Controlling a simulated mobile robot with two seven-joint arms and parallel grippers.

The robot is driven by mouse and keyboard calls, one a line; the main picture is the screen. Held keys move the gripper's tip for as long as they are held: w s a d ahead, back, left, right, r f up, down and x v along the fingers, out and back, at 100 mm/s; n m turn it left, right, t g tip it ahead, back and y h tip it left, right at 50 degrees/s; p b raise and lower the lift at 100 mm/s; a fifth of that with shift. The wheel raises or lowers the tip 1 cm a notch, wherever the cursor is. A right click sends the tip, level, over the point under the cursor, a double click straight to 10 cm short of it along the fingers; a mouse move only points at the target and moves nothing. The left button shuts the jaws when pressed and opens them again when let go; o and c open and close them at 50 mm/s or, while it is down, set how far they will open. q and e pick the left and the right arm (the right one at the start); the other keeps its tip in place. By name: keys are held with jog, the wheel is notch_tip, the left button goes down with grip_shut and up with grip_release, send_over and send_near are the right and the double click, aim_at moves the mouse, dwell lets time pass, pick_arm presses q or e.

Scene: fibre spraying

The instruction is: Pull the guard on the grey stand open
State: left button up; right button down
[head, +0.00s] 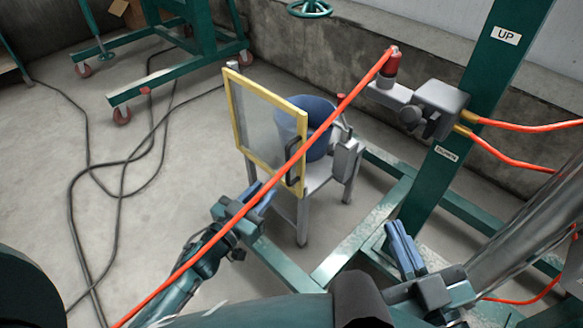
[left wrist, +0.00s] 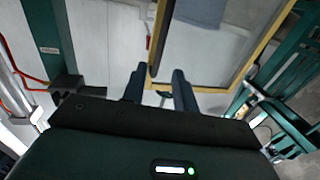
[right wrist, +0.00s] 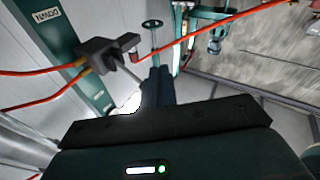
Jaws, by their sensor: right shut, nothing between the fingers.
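The guard (head: 237,116) is a clear panel in a yellow frame, standing upright along the near side of the grey stand (head: 320,178). It looks closed across that side. Its dark handle (head: 292,166) is near the frame's lower right corner. My left gripper (head: 258,193) is open, just left of and below the handle. In the left wrist view the handle (left wrist: 156,50) shows ahead, between the two fingertips (left wrist: 157,76), with no clear contact. My right gripper (head: 400,232) is shut and empty, low at the right, away from the guard.
A blue bucket (head: 312,116) sits on the stand behind the panel. An orange hose (head: 340,110) crosses in front of the guard in the head view. A green post (head: 490,75) with a grey fitting rises at the right. Black cables (head: 120,195) lie on the floor at left.

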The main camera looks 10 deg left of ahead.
aim_at(287, 167)
pick_arm(q)
jog(key=b+x, duration=0.3)
jog(key=x, duration=0.8)
jog(key=shift+c, duration=0.2)
grip_shut()
